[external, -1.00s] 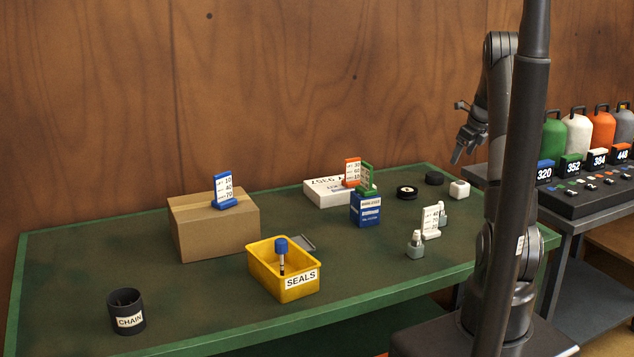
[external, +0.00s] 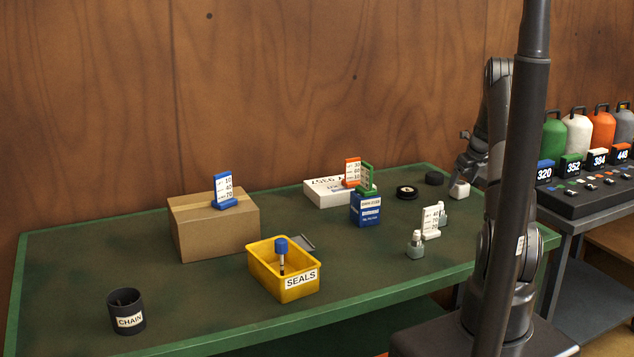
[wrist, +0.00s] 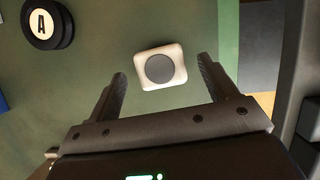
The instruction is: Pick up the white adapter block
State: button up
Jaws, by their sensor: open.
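The white adapter block (external: 459,190) sits on the green table near its right end, partly hidden by my arm in the external view. In the wrist view the white adapter block (wrist: 161,67) is a small rounded square with a dark grey round top. My gripper (wrist: 163,85) is open, with one finger to each side of the block and the block just beyond the fingertips. Neither finger appears to touch it.
A black puck marked A (wrist: 47,24) lies to the left of the block in the wrist view. A white sign (external: 431,222) and small grey bottle (external: 415,245) stand nearer the front. The table's right edge is close.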

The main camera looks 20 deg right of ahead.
jog(key=x, duration=0.2)
jog(key=shift+w+f, duration=0.2)
jog(key=shift+f, duration=0.15)
jog(key=c, duration=1.1)
